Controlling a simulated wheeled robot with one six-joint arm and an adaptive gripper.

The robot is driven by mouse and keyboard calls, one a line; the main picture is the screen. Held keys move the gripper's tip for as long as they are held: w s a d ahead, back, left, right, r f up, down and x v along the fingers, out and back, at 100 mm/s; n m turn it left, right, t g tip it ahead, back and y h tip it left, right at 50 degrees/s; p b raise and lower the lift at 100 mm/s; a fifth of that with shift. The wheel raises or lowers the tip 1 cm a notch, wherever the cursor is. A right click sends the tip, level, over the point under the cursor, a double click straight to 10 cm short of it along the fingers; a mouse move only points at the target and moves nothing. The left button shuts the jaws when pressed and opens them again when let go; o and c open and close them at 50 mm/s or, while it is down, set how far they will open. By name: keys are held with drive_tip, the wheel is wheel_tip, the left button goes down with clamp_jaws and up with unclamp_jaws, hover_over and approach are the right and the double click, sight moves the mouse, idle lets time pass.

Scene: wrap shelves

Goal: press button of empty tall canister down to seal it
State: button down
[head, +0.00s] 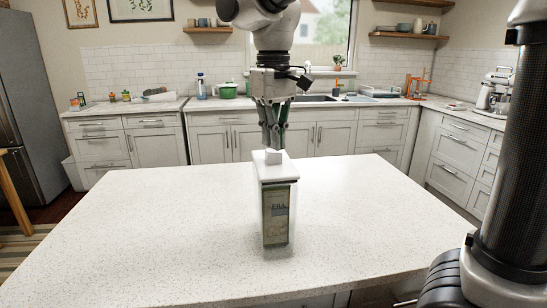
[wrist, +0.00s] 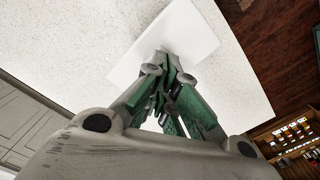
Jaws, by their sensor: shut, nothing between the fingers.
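The tall canister (head: 276,212) stands upright on the island counter, with clear sides, a white lid (head: 277,172) and a label on its front. A white button (head: 274,156) stands up from the middle of the lid. My gripper (head: 274,147) is shut and empty, pointing straight down, with its tips at or just above the button. I cannot tell whether they touch it. In the wrist view the shut fingertips (wrist: 163,54) are over the white lid (wrist: 190,35) and hide the button.
The speckled island counter (head: 130,230) is clear around the canister. Kitchen cabinets and a back counter (head: 160,105) with small items stand well behind. A dark column of mine is at the right.

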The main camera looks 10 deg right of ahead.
sight(274, 151)
drive_tip(key=shift+f, duration=1.7)
drive_tip(key=shift+r, duration=3.85)
drive_tip(key=shift+w+a+f+n, duration=0.1)
drive_tip(key=shift+f+n, duration=0.05)
drive_tip(key=shift+f, duration=0.5)
drive_tip(key=shift+w+a+f+n, duration=0.1)
drive_tip(key=shift+f+n, duration=0.05)
drive_tip(key=shift+f, duration=0.45)
drive_tip(key=shift+s+d+f, duration=0.25)
drive_tip(key=shift+d+f, duration=0.2)
drive_tip(key=shift+f, duration=0.05)
drive_tip(key=shift+s+d+f, duration=0.2)
drive_tip(key=shift+d+f, duration=0.2)
drive_tip(key=shift+f, duration=0.1)
drive_tip(key=s+d+f+m+t, duration=0.2)
drive_tip(key=s+d, duration=0.5)
drive_tip(key=d, duration=0.6)
drive_tip(key=s+d+f+m+t, duration=0.2)
drive_tip(key=s+d+f+m, duration=0.2)
drive_tip(key=d, duration=0.9)
drive_tip(key=shift+s+m, duration=0.3)
drive_tip(key=shift+s, duration=1.35)
